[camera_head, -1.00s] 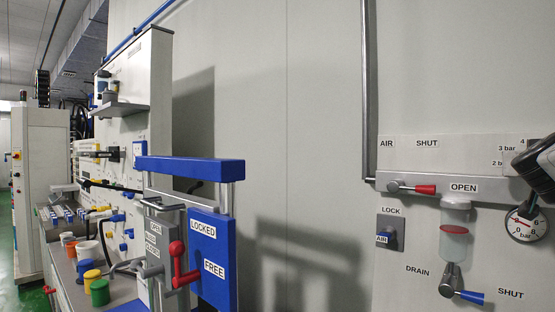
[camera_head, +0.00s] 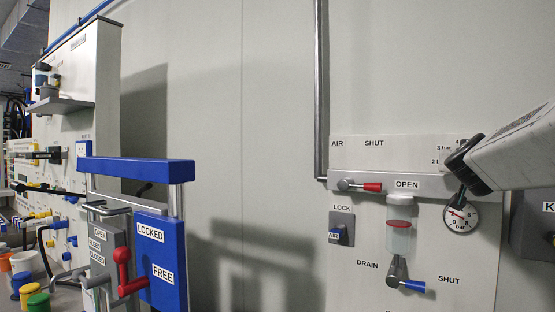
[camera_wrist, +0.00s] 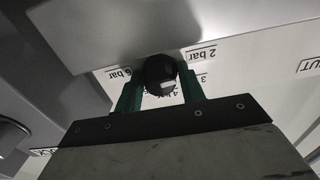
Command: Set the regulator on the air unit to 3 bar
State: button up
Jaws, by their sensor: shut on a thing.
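The regulator's black knob (camera_wrist: 160,68) is in the wrist view, with a small white mark on its lower side. The mark faces the scale between the "4 bar" label (camera_wrist: 98,92) and the "3" label (camera_wrist: 201,78). My gripper (camera_wrist: 160,85) is shut on the knob, one dark green finger on each side. In the head view my gripper (camera_head: 461,190) hides the knob and part of the scale. The round pressure gauge (camera_head: 460,217) is just below it; its needle leans up and left, but the exact reading is too small to tell.
Left of the gauge are the red-handled air lever (camera_head: 371,187), a clear bowl (camera_head: 399,237), the lock switch (camera_head: 341,229) and the blue-handled drain lever (camera_head: 411,286). A blue-framed station (camera_head: 137,171) stands further left. Plain wall lies between.

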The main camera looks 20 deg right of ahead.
jog(key=m, duration=0.4)
jog(key=shift+f+m, duration=0.1)
jog(key=shift+m, duration=2.4)
jog(key=shift+f, duration=0.1)
jog(key=o, duration=0.8)
